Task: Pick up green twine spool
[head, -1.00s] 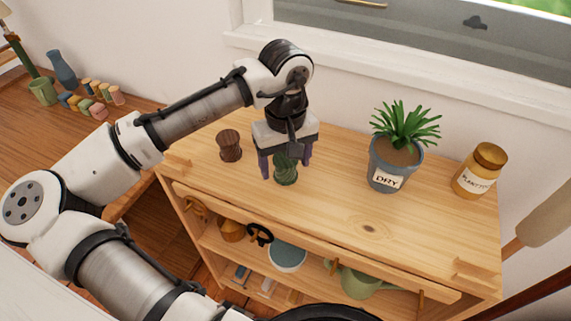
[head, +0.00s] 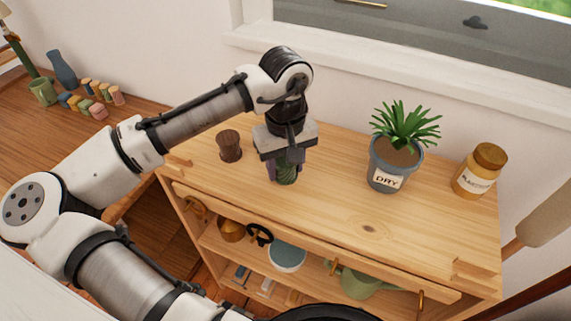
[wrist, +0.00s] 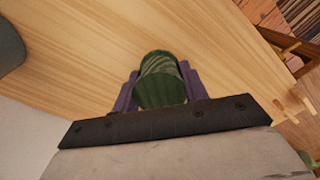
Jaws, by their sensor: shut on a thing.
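The green twine spool (head: 287,173) stands upright on the wooden bench top, near the middle of its left half. In the wrist view the spool (wrist: 161,82) shows its dark green end and pale twine windings. My gripper (head: 284,172) reaches down over it from above. Its purple fingers are shut on the spool, one on each side, as the wrist view also shows (wrist: 160,90). In the head view the gripper hides the spool's upper part. I cannot tell any gap between spool and bench top.
A brown wooden cup-shaped thing (head: 230,146) stands just left of my gripper. A grey pot marked DRY (head: 384,178) with a green plant and an amber jar (head: 478,171) stand to the right. The bench top's (head: 350,224) front middle is clear. The window wall is behind.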

